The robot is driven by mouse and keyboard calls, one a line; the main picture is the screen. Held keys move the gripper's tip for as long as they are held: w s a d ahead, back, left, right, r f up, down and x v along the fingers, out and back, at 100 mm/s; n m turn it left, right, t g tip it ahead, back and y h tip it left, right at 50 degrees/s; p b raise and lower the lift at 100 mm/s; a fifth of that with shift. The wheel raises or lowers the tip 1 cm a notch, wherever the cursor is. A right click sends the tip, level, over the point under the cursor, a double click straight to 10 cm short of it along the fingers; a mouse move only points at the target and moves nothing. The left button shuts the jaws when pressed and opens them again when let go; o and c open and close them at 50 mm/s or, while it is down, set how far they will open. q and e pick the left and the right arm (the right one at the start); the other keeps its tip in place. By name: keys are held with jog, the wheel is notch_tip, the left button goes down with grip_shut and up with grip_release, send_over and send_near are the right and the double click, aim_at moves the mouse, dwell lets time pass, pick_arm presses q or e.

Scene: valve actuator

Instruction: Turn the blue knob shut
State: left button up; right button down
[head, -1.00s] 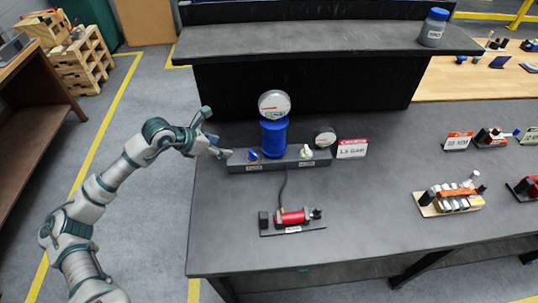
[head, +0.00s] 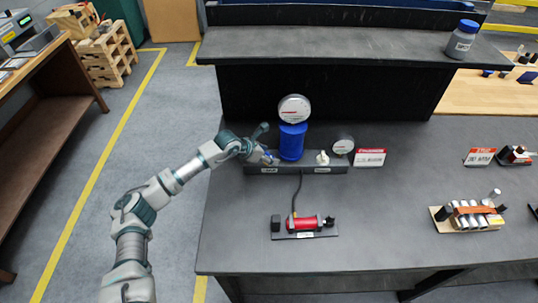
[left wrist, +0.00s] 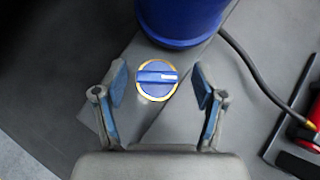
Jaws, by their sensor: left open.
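The blue knob (left wrist: 157,79) has a raised grip bar with a white mark at its right end and a yellow ring around it. The bar lies roughly crosswise in the left wrist view. My left gripper (left wrist: 160,88) is open, with one finger on each side of the knob and visible gaps to it. In the head view my left gripper (head: 264,152) is at the left end of the dark manifold block (head: 308,169) and hides most of the knob. I cannot tell its height above the knob. My right gripper is not in view.
A blue cylinder (head: 292,143) with a gauge (head: 294,109) stands just right of the knob. A white knob (head: 322,158) and a smaller gauge (head: 343,144) are farther right. A red cylinder (head: 304,224) lies in front, joined by a black hose. The table front is clear.

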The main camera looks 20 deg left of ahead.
pick_arm(q)
jog(key=shift+w+a+f, duration=0.1)
jog(key=shift+a+f, duration=0.05)
jog(key=shift+a, duration=0.3)
jog(key=shift+c, duration=0.8)
jog(key=c, duration=0.8)
jog(key=shift+d, duration=0.25)
jog(key=shift+c, duration=0.9)
jog(key=shift+d, duration=0.1)
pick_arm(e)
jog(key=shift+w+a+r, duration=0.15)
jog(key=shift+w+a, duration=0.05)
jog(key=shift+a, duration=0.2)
